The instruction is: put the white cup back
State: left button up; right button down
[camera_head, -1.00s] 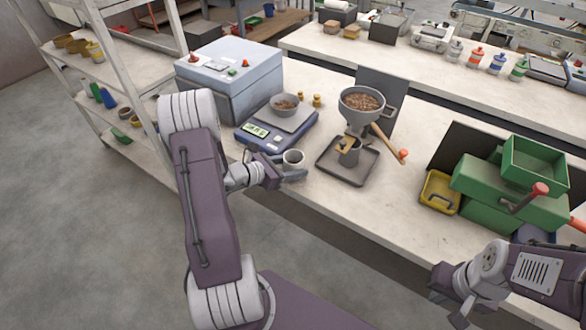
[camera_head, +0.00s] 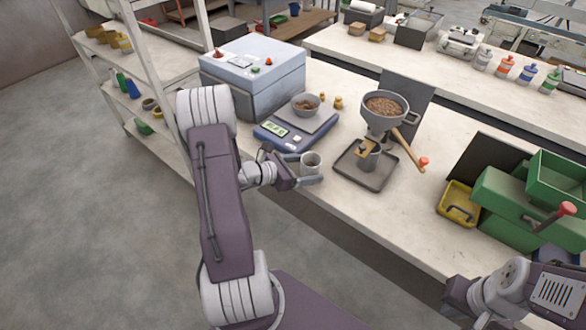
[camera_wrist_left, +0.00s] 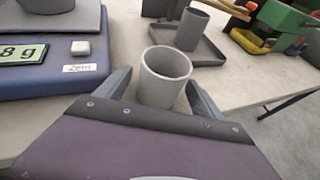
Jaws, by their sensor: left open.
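The white cup (camera_head: 311,163) stands upright at the front edge of the workbench, just right of the scale. My left gripper (camera_head: 301,168) is open, with its fingers on either side of the cup. In the left wrist view the cup (camera_wrist_left: 165,76) sits between the two spread fingers (camera_wrist_left: 160,92), with a visible gap at the left finger; whether the right finger touches it I cannot tell. My right gripper (camera_head: 455,298) is at the lower right, partly cut off; its fingers cannot be made out.
The blue scale (camera_head: 292,129) with a bowl of pellets (camera_head: 305,103) is left of the cup. A dark tray (camera_head: 347,176) under the pellet hopper (camera_head: 385,110) is to the right. Beyond it are a yellow bin (camera_head: 459,204) and green bins (camera_head: 507,221). A shelf (camera_head: 165,76) stands at left.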

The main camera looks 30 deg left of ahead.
pick_arm(q)
jog(key=v, duration=1.1)
jog(key=s+d+f+m+g+y, duration=0.1)
jog(key=s+d+m+g+y, duration=0.2)
jog(key=d+m, duration=0.5)
jog(key=s+d+f+m+g+y, duration=0.2)
jog(key=s+d+m+g, duration=0.3)
jog(key=m, duration=1.7)
jog(key=d+g, duration=0.2)
jog(key=d, duration=0.1)
jog(key=shift+f+g+y, duration=0.3)
jog(key=shift+g+y, duration=0.1)
jog(key=shift+d+r+p, duration=0.1)
jog(key=shift+d+p, duration=0.05)
jog(key=shift+p, duration=0.2)
